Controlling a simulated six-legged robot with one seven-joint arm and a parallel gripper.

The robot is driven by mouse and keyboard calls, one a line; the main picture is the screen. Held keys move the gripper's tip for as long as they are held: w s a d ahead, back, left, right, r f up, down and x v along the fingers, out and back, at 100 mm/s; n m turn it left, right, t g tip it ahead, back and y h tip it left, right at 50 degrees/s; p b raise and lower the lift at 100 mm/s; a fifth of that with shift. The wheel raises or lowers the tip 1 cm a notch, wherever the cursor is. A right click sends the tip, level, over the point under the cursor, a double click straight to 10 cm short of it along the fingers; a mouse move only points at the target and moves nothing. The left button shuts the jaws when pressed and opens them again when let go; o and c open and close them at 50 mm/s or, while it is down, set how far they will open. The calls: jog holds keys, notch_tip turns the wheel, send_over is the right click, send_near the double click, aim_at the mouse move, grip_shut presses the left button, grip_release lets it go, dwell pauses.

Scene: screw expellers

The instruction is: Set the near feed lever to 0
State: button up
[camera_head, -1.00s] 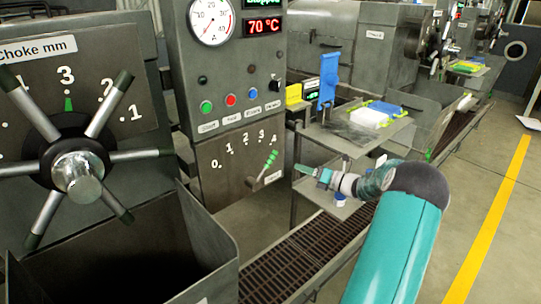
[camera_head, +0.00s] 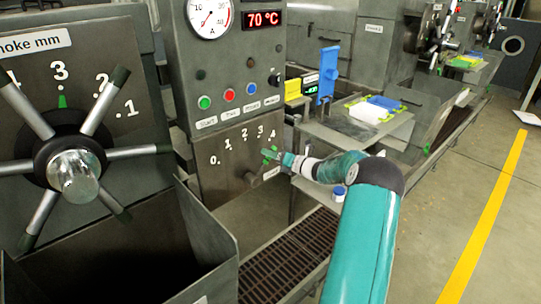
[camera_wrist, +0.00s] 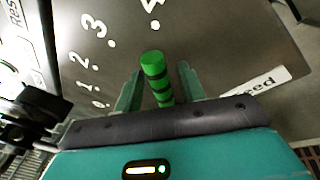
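The near feed lever (camera_head: 268,152) has a green ribbed grip and stands on a grey panel (camera_head: 222,178) marked 0 to 4. It leans up and right, close to the 4. In the wrist view the green grip (camera_wrist: 155,72) stands between the two fingers of my gripper (camera_wrist: 158,84), with a visible gap on the right and a narrower one on the left. My gripper is open around the lever. In the head view my gripper (camera_head: 279,156) reaches the lever from the right and hides part of it. The 0 mark is at the panel's left end.
Coloured buttons (camera_head: 228,95) sit above the feed panel. The choke wheel (camera_head: 72,172) with long spokes and an open metal bin (camera_head: 205,258) are at the left. A shelf (camera_head: 345,130) with a blue and white container stands behind my arm. Floor is clear at right.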

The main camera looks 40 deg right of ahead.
jog(key=shift+w, duration=0.15)
grip_shut()
